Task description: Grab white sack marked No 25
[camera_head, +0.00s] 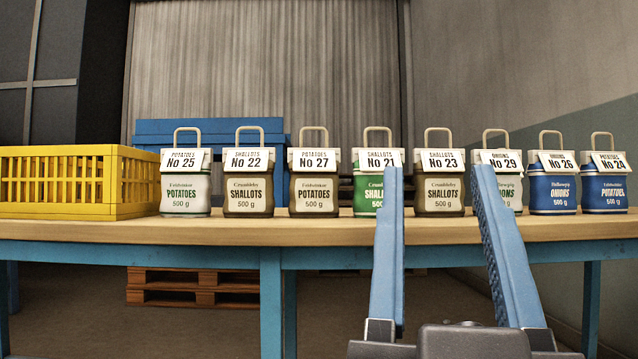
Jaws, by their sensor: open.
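The white sack marked No 25 (186,195) stands upright at the left end of a row of sacks on the table. It has green lettering reading potatoes, a white header tag and a beige loop handle on top. My gripper (438,172) is open and empty, its two blue fingers pointing at the table. It is well to the right of the No 25 sack. In the picture its fingers flank the No 23 sack (440,194), and they partly cover the No 21 sack (366,190) and the No 29 sack (512,188).
A yellow crate (75,205) stands close left of the No 25 sack. Brown sacks No 22 (248,194) and No 27 (314,195) stand to its right. Blue sacks No 26 (552,192) and No 24 (604,191) end the row. The wooden table (230,231) has a narrow clear front strip.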

